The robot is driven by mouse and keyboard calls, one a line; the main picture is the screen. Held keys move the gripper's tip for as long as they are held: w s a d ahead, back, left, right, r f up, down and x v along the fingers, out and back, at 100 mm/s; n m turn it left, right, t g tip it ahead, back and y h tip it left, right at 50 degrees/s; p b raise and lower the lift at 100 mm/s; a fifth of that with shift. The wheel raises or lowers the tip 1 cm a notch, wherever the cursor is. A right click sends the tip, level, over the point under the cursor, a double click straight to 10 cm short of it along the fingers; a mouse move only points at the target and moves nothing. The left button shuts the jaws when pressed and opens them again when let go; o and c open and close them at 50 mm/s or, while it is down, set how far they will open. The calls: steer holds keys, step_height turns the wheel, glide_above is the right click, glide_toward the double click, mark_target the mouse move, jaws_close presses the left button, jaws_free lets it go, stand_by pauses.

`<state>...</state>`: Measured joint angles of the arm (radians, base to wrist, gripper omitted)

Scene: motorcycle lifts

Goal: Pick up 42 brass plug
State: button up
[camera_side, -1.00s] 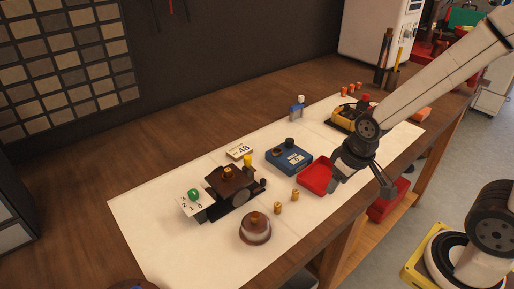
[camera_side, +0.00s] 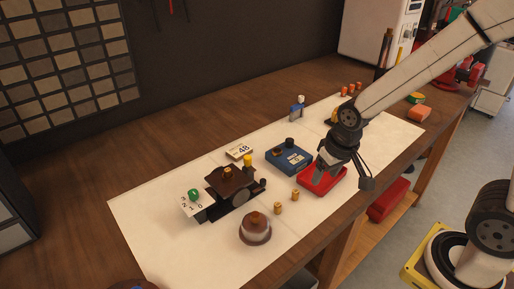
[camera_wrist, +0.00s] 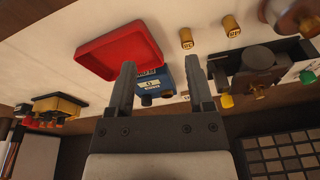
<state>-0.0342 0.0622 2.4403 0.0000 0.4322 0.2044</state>
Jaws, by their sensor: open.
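Two small brass plugs stand upright on the white sheet, the left one (camera_side: 278,208) and the right one (camera_side: 295,195). They also show at the top of the wrist view, one (camera_wrist: 231,26) and the other (camera_wrist: 186,38); their markings are too small to read surely. My gripper (camera_side: 343,176) is above the red tray (camera_side: 315,185), to the right of the plugs and apart from them. In the wrist view its two fingers (camera_wrist: 159,66) are spread with nothing held between them.
A blue box (camera_side: 288,158) stands behind the tray. A dark machine block (camera_side: 230,187) with a brass top and a round domed piece (camera_side: 255,230) stand left of the plugs. A "48" card (camera_side: 240,150) lies behind. The white sheet (camera_side: 310,235) is clear in front of the plugs.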

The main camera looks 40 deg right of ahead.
steer(key=w+a+r+m+g, duration=0.1)
steer(key=w+a+r+m, duration=0.15)
steer(key=w+m, duration=0.2)
steer(key=w+a+r+m, duration=0.1)
steer(key=w+a+m, duration=0.25)
steer(key=w, duration=0.25)
step_height(320, 180, up, 3)
steer(key=m+g, duration=0.1)
steer(key=m, duration=0.7)
glide_above(228, 170)
steer(key=shift+w+a+f, duration=0.1)
steer(key=shift+w+f, duration=0.05)
steer(key=shift+f, duration=1.3)
steer(key=shift+f, duration=0.1)
steer(key=shift+f, duration=2.5)
